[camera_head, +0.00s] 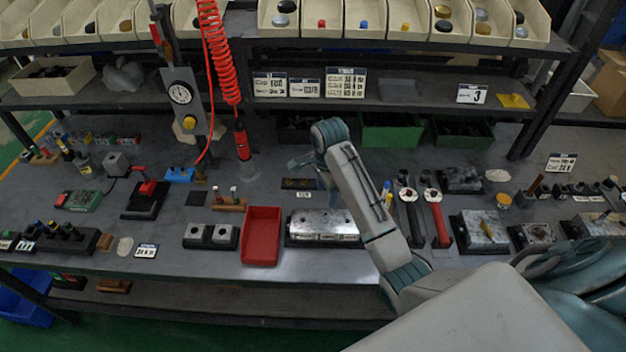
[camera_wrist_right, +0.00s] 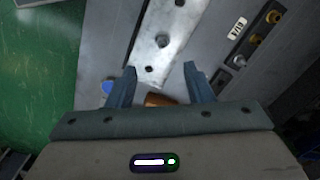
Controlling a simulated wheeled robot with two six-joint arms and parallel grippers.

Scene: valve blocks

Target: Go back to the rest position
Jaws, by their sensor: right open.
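My right arm reaches in from the lower right of the head view, over the middle of the workbench (camera_head: 300,268). My right gripper (camera_head: 303,165) is at its far end, small and partly hidden by the wrist. In the right wrist view my right gripper (camera_wrist_right: 159,72) has its two fingers spread apart with nothing clamped between them. A metal block (camera_wrist_right: 160,42) with a bolt and dark holes lies beyond the fingertips. An orange-brown object (camera_wrist_right: 160,100) shows low between the fingers. My left gripper is not in view.
A silver valve block (camera_head: 322,226) and a red tray (camera_head: 262,236) lie near the bench front. A red coiled hose (camera_head: 217,50) hangs left of my arm. Shelves with bins (camera_head: 365,18) stand above the back.

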